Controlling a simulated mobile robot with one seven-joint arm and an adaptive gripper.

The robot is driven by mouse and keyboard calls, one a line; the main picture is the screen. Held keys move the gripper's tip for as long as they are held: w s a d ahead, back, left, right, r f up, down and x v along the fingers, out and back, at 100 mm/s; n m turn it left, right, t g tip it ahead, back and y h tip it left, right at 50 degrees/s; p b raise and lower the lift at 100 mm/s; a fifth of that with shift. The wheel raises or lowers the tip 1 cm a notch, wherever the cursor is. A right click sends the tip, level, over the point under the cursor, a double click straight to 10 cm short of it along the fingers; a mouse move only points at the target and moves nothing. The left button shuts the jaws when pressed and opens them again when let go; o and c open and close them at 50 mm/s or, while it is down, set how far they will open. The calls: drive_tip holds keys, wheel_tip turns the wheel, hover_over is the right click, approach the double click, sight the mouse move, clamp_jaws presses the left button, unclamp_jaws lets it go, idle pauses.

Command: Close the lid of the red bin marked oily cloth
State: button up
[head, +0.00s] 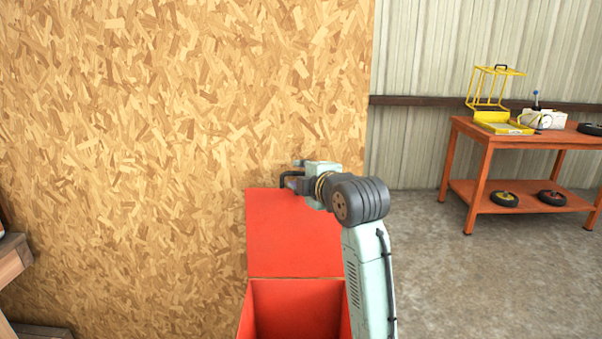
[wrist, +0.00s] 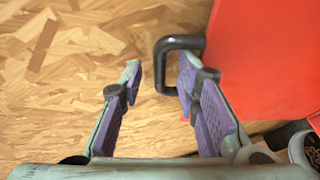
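The red bin (head: 296,310) stands open below my arm, against the wood-chip wall. Its red lid (head: 290,235) is swung up and stands upright at the back; it also fills the right of the wrist view (wrist: 270,55). A black handle (head: 285,179) sticks out at the lid's top edge. In the wrist view the handle (wrist: 180,42) is a bent bar, its outer part between the fingertips. My gripper (head: 295,174) is open at the handle, fingers apart in the wrist view (wrist: 158,76). I cannot tell whether a finger touches the handle. No marking is readable.
An orange workbench (head: 540,142) stands at the right with a yellow cage-like frame (head: 490,95) and small wheels on it. A wooden piece of furniture (head: 12,258) is at the left edge. The concrete floor (head: 480,270) at right is clear.

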drive_tip(key=shift+c, duration=0.6)
clamp_jaws()
